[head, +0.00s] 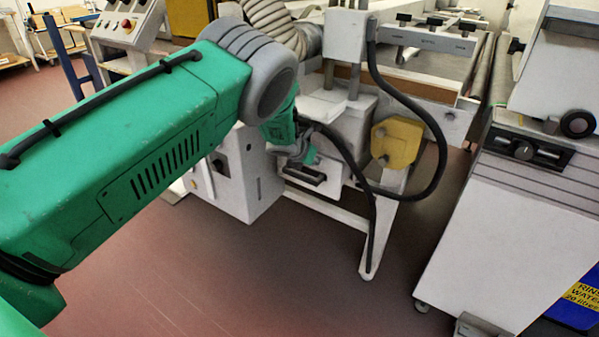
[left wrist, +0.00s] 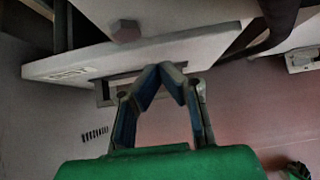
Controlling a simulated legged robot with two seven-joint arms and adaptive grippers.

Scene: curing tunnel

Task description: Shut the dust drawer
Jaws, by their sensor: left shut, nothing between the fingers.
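The dust drawer (head: 327,184) is a pale box front with a dark handle slot, low on the white machine in the head view. How far it stands out is hard to tell there. In the left wrist view a pale panel (left wrist: 205,47) with a small label, a knob and a dark handle recess lies just beyond my fingers. My left gripper (head: 303,158) is at the drawer's front, partly hidden by its own arm. In the left wrist view its fingertips (left wrist: 161,68) meet, empty, by the handle recess; I cannot tell if they touch. My right gripper is out of view.
A black hose (head: 441,160) loops down beside the drawer, near a yellow cover (head: 396,143) and a white machine leg (head: 379,237). A white cabinet (head: 497,235) stands on the right. The reddish floor (head: 260,285) in front is clear.

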